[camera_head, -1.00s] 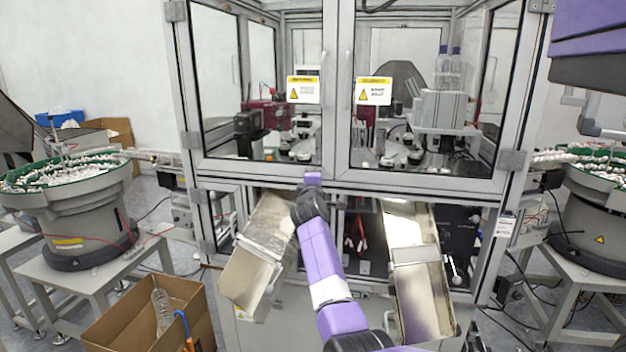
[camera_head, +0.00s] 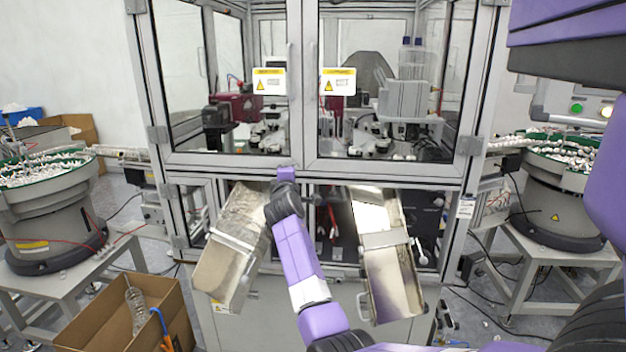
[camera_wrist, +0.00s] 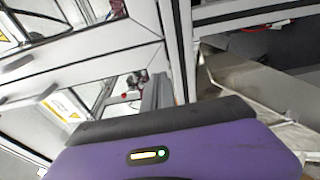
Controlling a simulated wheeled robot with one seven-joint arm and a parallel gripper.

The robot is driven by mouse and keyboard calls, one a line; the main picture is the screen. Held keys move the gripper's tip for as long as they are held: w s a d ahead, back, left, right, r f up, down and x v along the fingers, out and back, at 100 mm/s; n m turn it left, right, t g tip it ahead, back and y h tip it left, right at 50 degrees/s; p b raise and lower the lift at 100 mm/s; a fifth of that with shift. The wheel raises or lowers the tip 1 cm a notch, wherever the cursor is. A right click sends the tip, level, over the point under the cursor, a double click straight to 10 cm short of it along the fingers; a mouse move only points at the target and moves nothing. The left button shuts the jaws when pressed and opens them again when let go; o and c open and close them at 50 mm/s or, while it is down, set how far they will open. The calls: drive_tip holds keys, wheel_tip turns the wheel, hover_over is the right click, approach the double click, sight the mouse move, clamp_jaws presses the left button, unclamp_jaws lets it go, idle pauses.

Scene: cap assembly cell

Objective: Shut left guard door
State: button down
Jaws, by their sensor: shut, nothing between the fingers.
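The left guard door (camera_head: 225,163) is a glazed, grey-framed panel with a yellow warning label (camera_head: 269,80) and a vertical handle on its right side. In the head view it looks about flush with the right guard door (camera_head: 385,171); a small gap cannot be ruled out. My gripper (camera_head: 287,173) is at the left door's lower right corner, close to the frame; contact cannot be told. It is shut and empty, its fingertips hard to make out. In the wrist view its purple body fills the bottom, with door frames and glass beyond.
Two sloping metal chutes stick out below the doors, the left chute (camera_head: 228,262) beside my arm and the right chute (camera_head: 392,275). Bowl feeders (camera_head: 50,232) (camera_head: 565,205) stand on both sides. An open cardboard box (camera_head: 75,330) sits front left.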

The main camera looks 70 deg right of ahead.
drive_tip(key=s, duration=0.8)
drive_tip(key=shift+a, duration=0.45)
drive_tip(key=shift+f, duration=0.1)
